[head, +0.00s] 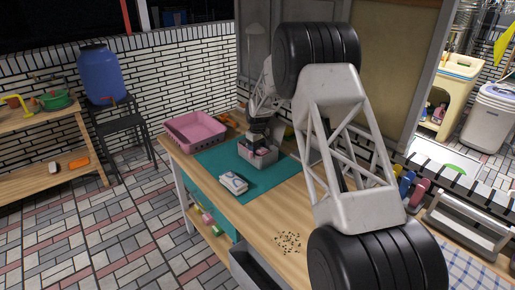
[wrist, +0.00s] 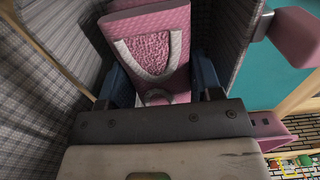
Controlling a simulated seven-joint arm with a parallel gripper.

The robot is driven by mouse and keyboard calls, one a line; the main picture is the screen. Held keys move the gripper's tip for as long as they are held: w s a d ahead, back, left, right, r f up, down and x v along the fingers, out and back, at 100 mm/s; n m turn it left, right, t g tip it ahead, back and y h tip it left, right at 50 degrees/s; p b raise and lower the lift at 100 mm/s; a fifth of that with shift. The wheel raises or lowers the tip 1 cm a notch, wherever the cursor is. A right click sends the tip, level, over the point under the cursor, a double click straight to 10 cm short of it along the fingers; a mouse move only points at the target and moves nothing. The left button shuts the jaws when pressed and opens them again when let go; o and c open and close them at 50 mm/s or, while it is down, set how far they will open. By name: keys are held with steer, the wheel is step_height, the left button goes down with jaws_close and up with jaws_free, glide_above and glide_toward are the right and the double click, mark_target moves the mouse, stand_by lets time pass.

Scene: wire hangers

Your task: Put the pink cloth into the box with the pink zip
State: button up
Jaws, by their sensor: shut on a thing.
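My gripper (head: 259,137) is over a grey fabric box (head: 258,158) on the table, with its fingers reaching down into the box's opening. In the wrist view the two dark blue fingers (wrist: 163,82) stand either side of the folded pink cloth (wrist: 178,22) and are shut on it. The cloth is patterned, with a pale grey band looped on its near face. Grey box walls (wrist: 228,45) rise on both sides of it. A pink piece (wrist: 293,28) shows at the box's right edge. I cannot tell whether the cloth touches the box floor.
A teal mat (head: 211,161) lies under the box. A white and blue packet (head: 233,183) lies in front, and a pink basket (head: 195,131) stands at the left. Small dark bits (head: 288,242) lie on bare wood nearer me. Bottles stand at the right.

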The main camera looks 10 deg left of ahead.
mark_target(258, 147)
steer(key=o, duration=0.7)
step_height(258, 147, up, 13)
steer(key=shift+r, duration=0.15)
stand_by(0.3)
stand_by(0.8)
